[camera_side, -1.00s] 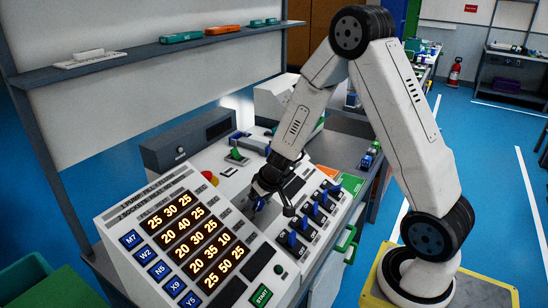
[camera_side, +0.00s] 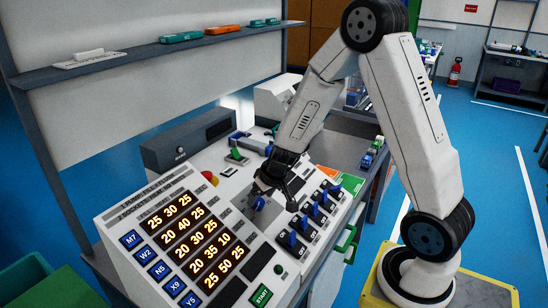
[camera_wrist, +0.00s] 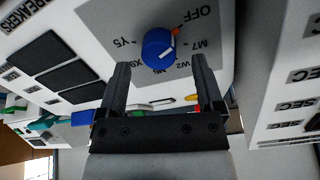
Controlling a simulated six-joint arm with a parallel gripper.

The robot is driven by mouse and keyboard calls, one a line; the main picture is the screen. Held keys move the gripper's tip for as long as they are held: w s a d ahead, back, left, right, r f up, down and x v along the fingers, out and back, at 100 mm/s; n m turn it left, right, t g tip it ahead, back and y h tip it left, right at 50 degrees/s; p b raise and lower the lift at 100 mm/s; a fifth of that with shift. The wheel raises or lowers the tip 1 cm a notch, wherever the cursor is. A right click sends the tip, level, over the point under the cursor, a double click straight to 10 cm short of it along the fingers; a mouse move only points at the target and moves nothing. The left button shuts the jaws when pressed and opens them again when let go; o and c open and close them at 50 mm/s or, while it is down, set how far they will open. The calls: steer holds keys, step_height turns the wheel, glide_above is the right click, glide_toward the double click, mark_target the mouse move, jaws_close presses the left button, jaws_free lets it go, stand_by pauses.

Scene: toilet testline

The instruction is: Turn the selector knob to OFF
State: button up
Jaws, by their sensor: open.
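The blue selector knob (camera_wrist: 158,48) is on a grey dial plate (camera_wrist: 140,18) in the wrist view. Its white pointer line and an orange mark face the upper right, on the side of the OFF and M7 labels. The exact setting is hard to tell. The Y5 label is on the knob's left. My gripper (camera_wrist: 160,68) is open and empty, its two fingers apart and the knob showing clear beyond their tips. In the side view the knob (camera_side: 259,203) is in plain sight on the sloped panel, with my gripper (camera_side: 275,192) just above and right of it.
A row of blue toggle switches (camera_side: 309,213) stands close right of the knob. Lit number displays (camera_side: 199,237) and a green START button (camera_side: 262,295) are on the same panel.

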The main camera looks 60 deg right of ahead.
steer(key=shift+v, duration=2.85)
steer(key=s+a+n+g, duration=0.2)
steer(key=s+a+n, duration=0.1)
steer(key=s+a, duration=0.7)
steer(key=shift+a, duration=0.3)
steer(key=shift+s+r, duration=0.1)
